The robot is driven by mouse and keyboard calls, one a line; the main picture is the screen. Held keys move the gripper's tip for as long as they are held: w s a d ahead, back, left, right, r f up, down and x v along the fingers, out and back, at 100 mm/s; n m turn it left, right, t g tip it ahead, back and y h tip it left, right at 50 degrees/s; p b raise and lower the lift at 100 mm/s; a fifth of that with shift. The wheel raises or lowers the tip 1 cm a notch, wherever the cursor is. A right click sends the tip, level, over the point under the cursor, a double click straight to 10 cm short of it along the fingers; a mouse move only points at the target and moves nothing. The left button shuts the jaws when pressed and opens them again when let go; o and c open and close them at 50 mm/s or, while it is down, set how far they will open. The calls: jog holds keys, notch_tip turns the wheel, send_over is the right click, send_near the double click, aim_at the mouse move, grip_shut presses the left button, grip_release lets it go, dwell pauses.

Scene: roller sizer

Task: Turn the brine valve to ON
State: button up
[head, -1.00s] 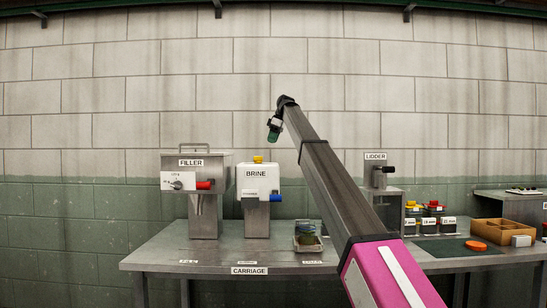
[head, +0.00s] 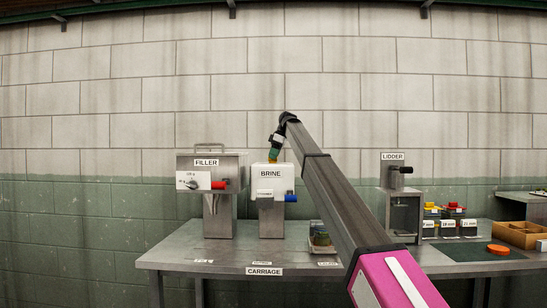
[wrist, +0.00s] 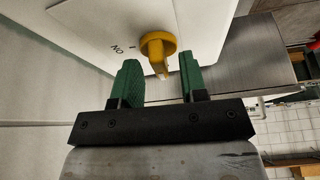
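The brine unit (head: 264,183) is a white box labelled BRINE on a steel stand, with a blue handle (head: 291,198) at its right side. In the wrist view its white top (wrist: 95,35) carries a yellow valve knob (wrist: 158,44) with a narrow yellow lever and the marking "ON" to its left. My gripper (wrist: 159,72) is open, its two green fingers on either side of the lever's end, with gaps visible. Nothing is held. In the head view my gripper (head: 275,153) is right above the brine box and hides most of the knob. I cannot tell whether the fingers touch it.
The filler (head: 207,184) with a red handle stands left of the brine unit, and the lidder (head: 392,172) stands to the right. A glass jar (head: 320,236) sits on the carriage between them. Bins and a wooden tray (head: 520,233) are further right.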

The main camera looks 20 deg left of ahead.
jog(key=shift+a+f, duration=0.15)
jog(key=shift+f, duration=0.15)
jog(key=shift+c, duration=0.3)
grip_shut()
